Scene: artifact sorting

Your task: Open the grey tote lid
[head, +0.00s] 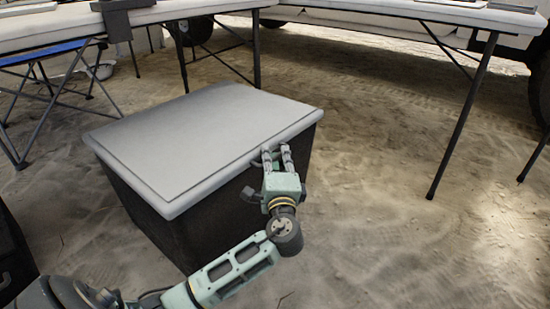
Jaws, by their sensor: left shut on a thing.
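The grey tote lid (205,133) lies flat and closed on a dark tote (150,216) that stands on sandy ground. My left gripper (276,152) is at the lid's near right edge, with its fingers at the rim. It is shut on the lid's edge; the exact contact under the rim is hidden. My left arm comes in from the bottom left and passes in front of the tote. My right gripper is not in view.
Grey folding tables (225,8) with thin dark legs stand behind the tote and to the right. A blue folding stool (45,54) is at the left. A dark object (12,250) is at the left edge. Sandy ground (400,240) to the right is clear.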

